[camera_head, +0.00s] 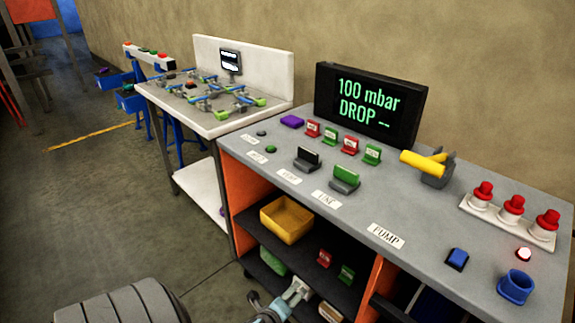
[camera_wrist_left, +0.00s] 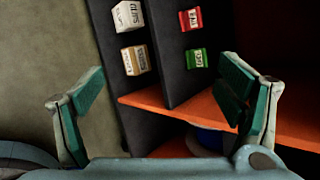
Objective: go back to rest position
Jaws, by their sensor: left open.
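My left gripper (camera_head: 294,296) is low at the bottom of the head view, in front of the lower shelves of the grey console (camera_head: 300,215). In the left wrist view its two green-padded fingers (camera_wrist_left: 165,98) stand wide apart with nothing between them. Beyond the fingers are the dark shelf and an orange panel (camera_wrist_left: 215,118). My right gripper is not in view.
A yellow bin (camera_head: 287,219) and small red (camera_head: 324,258) and green (camera_head: 346,275) tagged blocks sit on the shelves. The console top holds a display (camera_head: 369,105), switches and red buttons. A white bench (camera_head: 215,122) stands behind left. Open floor lies at left.

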